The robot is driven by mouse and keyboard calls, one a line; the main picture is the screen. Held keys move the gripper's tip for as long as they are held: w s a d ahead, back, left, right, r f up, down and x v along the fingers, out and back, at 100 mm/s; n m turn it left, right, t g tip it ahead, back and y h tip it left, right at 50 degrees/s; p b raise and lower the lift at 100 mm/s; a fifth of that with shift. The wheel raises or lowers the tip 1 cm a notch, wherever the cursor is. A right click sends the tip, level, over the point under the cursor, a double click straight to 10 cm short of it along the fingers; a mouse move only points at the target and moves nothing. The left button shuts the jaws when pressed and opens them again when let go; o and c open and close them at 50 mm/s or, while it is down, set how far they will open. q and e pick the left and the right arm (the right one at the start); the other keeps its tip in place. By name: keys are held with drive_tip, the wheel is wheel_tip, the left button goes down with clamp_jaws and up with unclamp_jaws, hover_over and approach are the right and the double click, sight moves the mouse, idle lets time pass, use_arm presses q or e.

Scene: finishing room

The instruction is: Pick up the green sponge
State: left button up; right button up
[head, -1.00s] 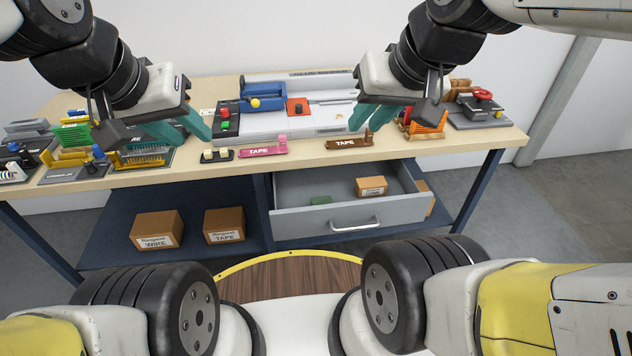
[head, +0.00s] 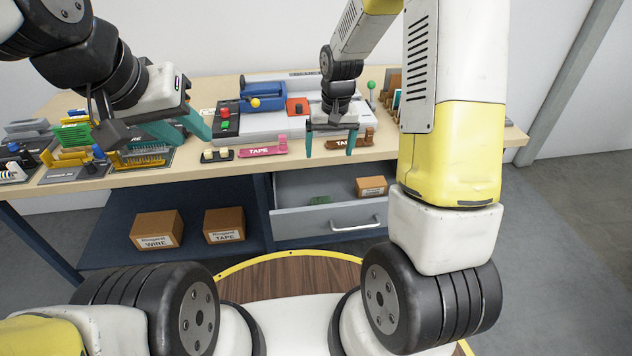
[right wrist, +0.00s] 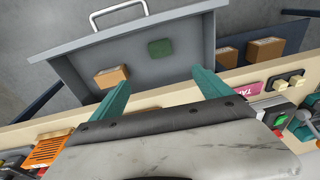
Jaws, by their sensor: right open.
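The green sponge (head: 320,200) lies in the open grey drawer (head: 292,224) under the workbench. In the right wrist view the sponge (right wrist: 160,47) lies on the bare drawer floor, apart from a small cardboard box. My right gripper (head: 330,156) is open with its fingers pointing down, near the bench's front edge, above and behind the sponge. In the right wrist view its fingertips (right wrist: 160,77) are spread apart and nothing is between them. My left gripper (head: 192,136) is over the left part of the bench, its teal fingers apart and empty.
A small cardboard box (head: 371,186) sits in the drawer, right of the sponge. The bench top (head: 300,157) overhangs the drawer's back. Boxes (head: 157,229) stand on the lower shelf.

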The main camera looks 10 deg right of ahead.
drive_tip(key=g, duration=0.1)
approach(322, 200)
drive_tip(key=shift+h, duration=0.3)
drive_tip(key=f, duration=0.6)
drive_tip(key=s+f, duration=0.1)
drive_tip(key=f, duration=0.1)
drive_tip(key=shift+a+f, duration=0.3)
drive_tip(key=shift+f, duration=0.1)
drive_tip(key=shift+w, duration=0.1)
drive_tip(key=shift+c, duration=0.2)
drive_tip(key=c, duration=1.4)
